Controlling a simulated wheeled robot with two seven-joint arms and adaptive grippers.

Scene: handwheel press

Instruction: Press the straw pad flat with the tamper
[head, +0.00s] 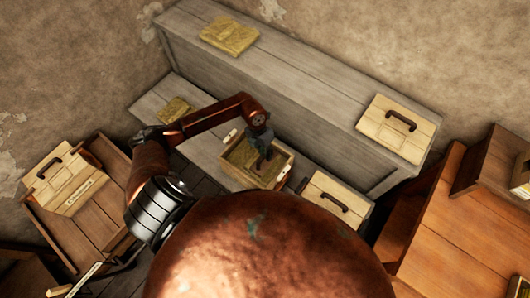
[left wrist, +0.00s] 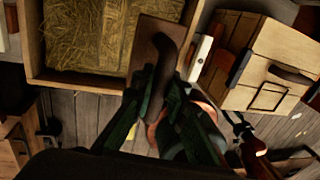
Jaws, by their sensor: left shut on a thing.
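My left gripper (head: 263,143) reaches over a wooden box (head: 282,176) on the grey bench. In the left wrist view the gripper (left wrist: 163,95) is shut on the dark handle of the tamper (left wrist: 149,38), which has a flat brown plate. The tamper is over the right part of the box, whose rim (left wrist: 28,40) shows at the left. The straw pad (left wrist: 85,35) lies inside the box, beside the tamper; it also shows in the head view (head: 240,154). I cannot tell whether the plate touches the straw. My right gripper is not in view.
A straw slab (head: 174,110) lies on the bench left of the box, another (head: 229,36) on the higher ledge. Handled wooden pieces stand on the ledge (head: 400,128), right of the box (head: 338,198) and at far left (head: 62,180). A brown table (head: 465,235) is at right.

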